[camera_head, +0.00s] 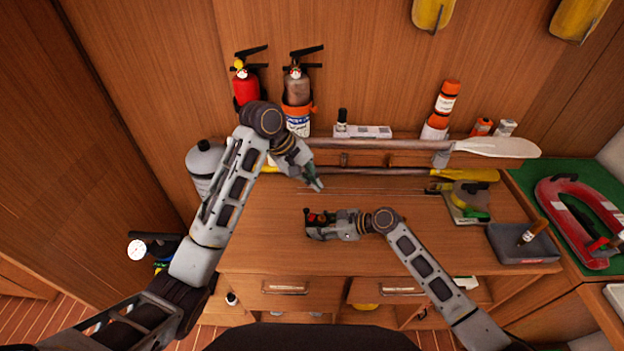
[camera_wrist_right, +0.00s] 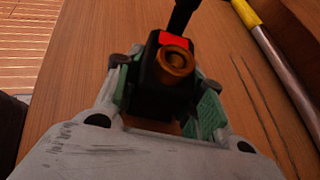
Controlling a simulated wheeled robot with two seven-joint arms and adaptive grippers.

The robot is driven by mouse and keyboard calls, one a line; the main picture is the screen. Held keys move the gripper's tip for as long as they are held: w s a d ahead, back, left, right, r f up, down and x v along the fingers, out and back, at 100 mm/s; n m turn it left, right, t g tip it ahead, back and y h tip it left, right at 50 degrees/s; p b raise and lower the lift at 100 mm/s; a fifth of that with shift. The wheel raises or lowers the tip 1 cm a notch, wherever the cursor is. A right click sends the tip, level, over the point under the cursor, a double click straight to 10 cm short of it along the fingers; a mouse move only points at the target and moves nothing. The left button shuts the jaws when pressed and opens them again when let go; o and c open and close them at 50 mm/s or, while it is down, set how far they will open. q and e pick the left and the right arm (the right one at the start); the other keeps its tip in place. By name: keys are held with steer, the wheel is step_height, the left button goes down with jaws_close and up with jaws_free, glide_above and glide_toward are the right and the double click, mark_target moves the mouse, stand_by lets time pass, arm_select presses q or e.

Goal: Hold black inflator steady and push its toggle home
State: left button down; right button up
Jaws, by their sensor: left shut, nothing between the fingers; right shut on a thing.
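The black inflator (camera_head: 313,217) with red parts is in my right gripper (camera_head: 320,230), over the wooden bench. In the right wrist view the inflator (camera_wrist_right: 155,82) sits between the green finger pads of my right gripper (camera_wrist_right: 165,98). It shows a red patch and a round brass-coloured fitting facing the camera, and a black stem points away at the top. I cannot tell which part is the toggle. My left gripper (camera_head: 316,186) is shut and empty, pointing down behind the inflator and apart from it.
The wooden bench (camera_head: 390,195) is mostly clear. Paddles (camera_head: 495,147) lie along its back. Extinguishers (camera_head: 246,85) stand behind my left arm.

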steer(key=o, duration=1)
steer(key=shift+v, duration=6.05)
steer(key=shift+s+f, duration=0.15)
